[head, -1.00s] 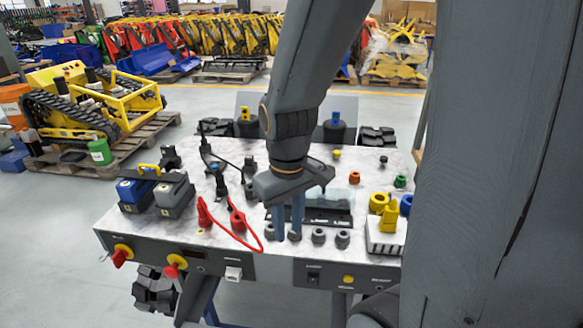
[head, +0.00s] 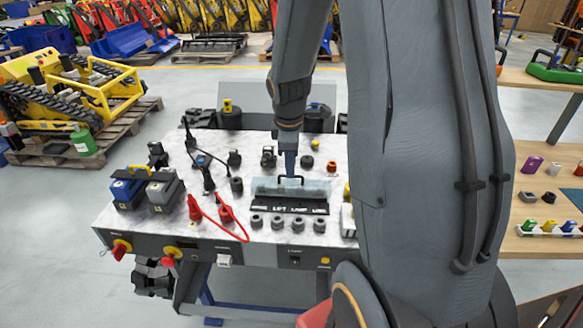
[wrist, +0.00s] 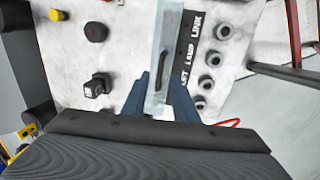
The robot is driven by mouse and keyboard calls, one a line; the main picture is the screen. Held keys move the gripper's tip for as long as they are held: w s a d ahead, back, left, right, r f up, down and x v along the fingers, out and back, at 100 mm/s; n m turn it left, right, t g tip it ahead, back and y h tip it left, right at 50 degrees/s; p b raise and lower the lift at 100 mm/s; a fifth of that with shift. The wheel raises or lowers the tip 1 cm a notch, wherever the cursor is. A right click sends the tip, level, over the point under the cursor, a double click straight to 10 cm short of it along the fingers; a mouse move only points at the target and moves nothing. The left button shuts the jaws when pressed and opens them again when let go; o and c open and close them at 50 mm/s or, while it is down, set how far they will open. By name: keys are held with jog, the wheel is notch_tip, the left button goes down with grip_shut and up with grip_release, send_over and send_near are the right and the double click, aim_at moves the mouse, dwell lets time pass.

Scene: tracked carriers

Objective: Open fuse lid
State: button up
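The fuse lid (head: 318,186) is a pale translucent cover with a dark bar handle (head: 283,179), lying over the black labelled fuse panel (head: 290,206) on the bench. It looks closed. My gripper (head: 290,172) points down at the handle. In the wrist view, the blue fingers of my gripper (wrist: 160,82) stand apart on either side of the lid (wrist: 168,25) and its handle. Gaps seem to remain beside the handle, so the gripper looks open. The exact contact at the fingertips is hard to see.
Several dark round knobs (head: 288,223) stand in a row in front of the panel. A red cable (head: 226,221) lies at left, beside blue and grey battery-like blocks (head: 125,192). A wooden table (head: 545,205) with small parts stands at right.

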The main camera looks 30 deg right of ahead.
aim_at(291, 183)
jog(key=shift+w+d+f, duration=0.1)
jog(key=shift+w+f, duration=0.05)
jog(key=shift+f, duration=0.5)
jog(key=shift+w+f, duration=0.1)
jog(key=shift+f, duration=0.5)
grip_shut()
dwell(0.6)
